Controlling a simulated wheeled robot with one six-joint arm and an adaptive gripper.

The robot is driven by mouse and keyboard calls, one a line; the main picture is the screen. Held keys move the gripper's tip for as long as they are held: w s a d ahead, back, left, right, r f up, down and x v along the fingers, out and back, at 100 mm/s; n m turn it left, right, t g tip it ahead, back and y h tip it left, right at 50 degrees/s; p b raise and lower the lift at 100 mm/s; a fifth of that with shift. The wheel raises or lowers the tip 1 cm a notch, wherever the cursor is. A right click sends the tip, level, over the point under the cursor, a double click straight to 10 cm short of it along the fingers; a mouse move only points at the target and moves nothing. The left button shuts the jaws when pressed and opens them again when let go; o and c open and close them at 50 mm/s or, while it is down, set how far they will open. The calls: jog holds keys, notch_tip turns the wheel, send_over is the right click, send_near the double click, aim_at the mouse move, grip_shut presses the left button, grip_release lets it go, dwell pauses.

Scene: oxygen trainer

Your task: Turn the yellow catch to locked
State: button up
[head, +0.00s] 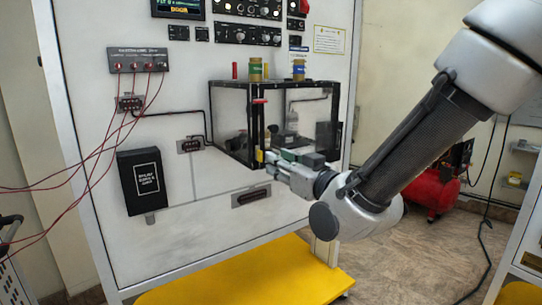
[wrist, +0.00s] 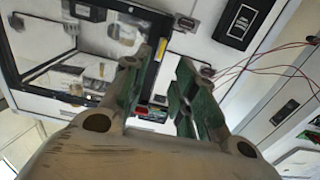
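The yellow catch (head: 259,155) is a small upright piece at the lower front corner of the clear, black-framed chamber (head: 250,125) in the head view. My gripper (head: 272,165) is just right of and slightly below it in that picture; I cannot tell whether it touches. In the wrist view my gripper (wrist: 163,60) has its two green-padded fingers apart, with nothing visible held between them. The chamber's black frame (wrist: 158,52) shows upside down behind the left finger.
A red handle (head: 259,101) sits higher on the chamber's front edge. A black box (head: 143,180) hangs on the panel (head: 185,235) to the left, near red cables (head: 92,165). A yellow ledge (head: 240,275) runs below. A red compressor (head: 432,192) stands on the floor at right.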

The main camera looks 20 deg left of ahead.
aim_at(259, 154)
jog(key=x, duration=0.7)
jog(key=shift+w+a, duration=0.1)
grip_shut()
